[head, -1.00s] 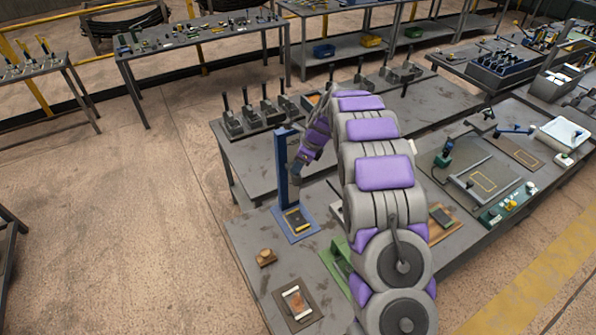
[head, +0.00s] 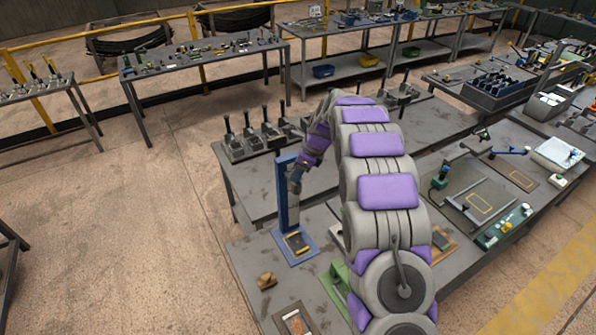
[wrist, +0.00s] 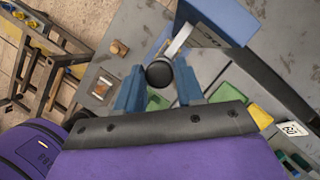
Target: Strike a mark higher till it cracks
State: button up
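A blue upright post (head: 287,195) stands on a blue base plate on the near bench. A dark piece with yellow edges (head: 296,242) lies on the plate at its foot. My gripper (head: 296,184) is beside the upper part of the post, small and partly hidden by its own wrist. In the wrist view my gripper (wrist: 159,80) has its two blue fingers apart. A round black knob (wrist: 159,74) on a pale arm from the blue post (wrist: 222,22) shows between the fingertips, with gaps on both sides. I cannot tell its exact depth. No separate mark or crack is discernible.
A small wooden block (head: 266,281) and a brown tray (head: 295,322) lie on the near bench. A green fixture (head: 338,285) sits beside my arm. Several lever units (head: 252,136) line the bench behind. Open floor lies to the left.

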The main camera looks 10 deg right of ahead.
jog(key=o, duration=0.3)
jog(key=b+v, duration=0.1)
jog(key=v, duration=1.6)
jog(key=shift+d+r+b, duration=0.1)
jog(key=shift+b, duration=0.3)
jog(key=shift+s, duration=0.1)
jog(key=s+a+f+n+g+b, duration=0.1)
jog(key=s+a+f+n+b, duration=0.15)
jog(key=s, duration=0.35)
jog(key=s+a+f+n+b, duration=0.2)
jog(key=s+a+n+b, duration=0.15)
jog(key=s, duration=0.25)
jog(key=s+f+n+g+h+b, duration=0.1)
jog(key=s+f+n+b, duration=0.3)
jog(key=s+f, duration=0.3)
jog(key=s+f+n+g+h+b, duration=0.1)
jog(key=s+f+n+b, duration=0.4)
jog(key=s, duration=1.3)
jog(key=s+f+n+h+b, duration=0.2)
jog(key=s+f+n+b, duration=0.3)
jog(key=s+f+n, duration=0.3)
jog(key=shift+s+a+f+g, duration=0.15)
jog(key=shift+s+f, duration=0.25)
jog(key=shift+s, duration=0.7)
jog(key=shift+s+f+g, duration=0.25)
jog(key=shift+s+f, duration=0.15)
jog(key=shift+s, duration=0.65)
